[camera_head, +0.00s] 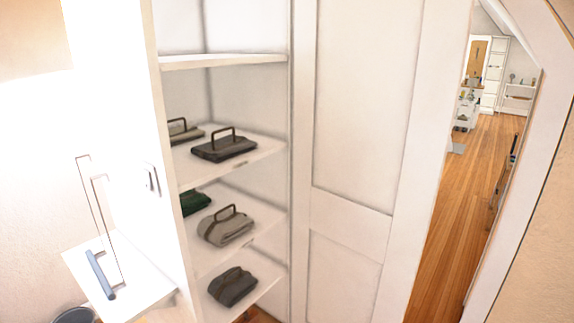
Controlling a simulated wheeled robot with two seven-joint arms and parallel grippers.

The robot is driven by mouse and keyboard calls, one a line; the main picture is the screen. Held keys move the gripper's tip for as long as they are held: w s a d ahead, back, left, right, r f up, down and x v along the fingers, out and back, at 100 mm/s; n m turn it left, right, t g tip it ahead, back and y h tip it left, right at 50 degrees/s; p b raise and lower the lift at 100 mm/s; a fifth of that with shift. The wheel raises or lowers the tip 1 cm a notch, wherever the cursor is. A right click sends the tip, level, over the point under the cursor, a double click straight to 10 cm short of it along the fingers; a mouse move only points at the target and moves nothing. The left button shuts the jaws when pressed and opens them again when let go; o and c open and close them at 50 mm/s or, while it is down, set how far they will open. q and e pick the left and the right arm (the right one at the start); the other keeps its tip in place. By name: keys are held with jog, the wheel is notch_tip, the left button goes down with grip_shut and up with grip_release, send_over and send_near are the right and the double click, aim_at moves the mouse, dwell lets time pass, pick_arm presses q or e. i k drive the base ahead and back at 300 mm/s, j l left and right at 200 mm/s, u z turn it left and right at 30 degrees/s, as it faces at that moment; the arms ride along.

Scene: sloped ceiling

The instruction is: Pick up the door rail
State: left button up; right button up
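No object in the camera_head view is plainly a door rail. A short blue-grey bar (100,275) lies at the lower left on a white surface (134,277) and is the most rail-like piece. Tall thin dark outlines (84,190) rise just above it against the bright white panel; I cannot tell whether they belong to the bar. A tall white panelled door (364,90) stands to the right of the open shelves. Neither of my grippers is in view.
A white shelf unit (222,62) holds several folded dark and grey items with handles, such as a dark one (224,149). A round bin (73,316) shows at the bottom left.

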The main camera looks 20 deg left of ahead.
aim_at(109, 289)
jog(key=u, duration=1.7)
